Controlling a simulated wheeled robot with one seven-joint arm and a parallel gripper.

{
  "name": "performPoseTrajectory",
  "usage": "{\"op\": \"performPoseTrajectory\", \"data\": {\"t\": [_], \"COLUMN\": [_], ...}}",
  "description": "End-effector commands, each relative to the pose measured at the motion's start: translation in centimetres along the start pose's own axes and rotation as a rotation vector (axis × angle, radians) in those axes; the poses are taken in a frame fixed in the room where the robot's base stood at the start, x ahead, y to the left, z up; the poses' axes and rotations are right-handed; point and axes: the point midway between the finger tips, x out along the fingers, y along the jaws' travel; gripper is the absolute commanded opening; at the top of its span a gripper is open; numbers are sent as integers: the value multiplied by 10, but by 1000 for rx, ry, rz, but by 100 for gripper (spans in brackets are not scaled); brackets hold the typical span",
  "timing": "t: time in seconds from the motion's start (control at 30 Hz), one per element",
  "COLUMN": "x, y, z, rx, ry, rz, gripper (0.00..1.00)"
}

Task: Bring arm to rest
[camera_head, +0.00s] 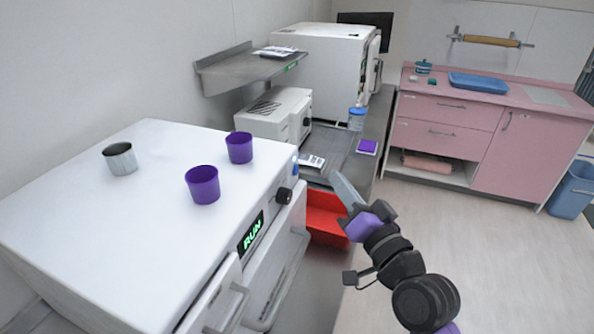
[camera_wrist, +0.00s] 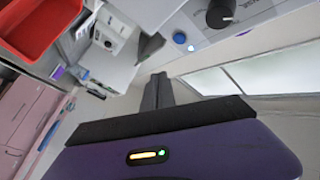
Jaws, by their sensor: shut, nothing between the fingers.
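My arm reaches up from the lower right of the head view, in front of the white machine (camera_head: 120,240). My gripper (camera_head: 338,180) is at its upper end, tilted up to the left. In the wrist view my gripper (camera_wrist: 158,88) shows its two dark fingers together with nothing between them. The fingers are in free air and seem to touch nothing. The machine's dark knob (camera_wrist: 221,12) and blue button (camera_wrist: 180,38) are ahead of them.
Two purple cups (camera_head: 202,184) (camera_head: 239,147) and a metal cup (camera_head: 120,158) stand on the machine. A red bin (camera_head: 326,214) is behind my gripper. A pink cabinet (camera_head: 440,115) stands at the back right. The floor (camera_head: 490,260) to the right is clear.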

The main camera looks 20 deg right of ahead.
Motion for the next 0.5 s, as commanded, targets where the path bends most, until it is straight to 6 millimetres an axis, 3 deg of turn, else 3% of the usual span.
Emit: {"op": "performPoseTrajectory", "data": {"t": [0.23,0.37,0.4,0.5], "x": [0,-2,-5,-27], "y": [0,-4,-7,-3], "z": [-2,-21,-29,-27], "rx": [-5,-56,-88,-163], "ry": [7,78,111,148], "rz": [-1,0,1,22], "gripper": [0,0,0,0]}}
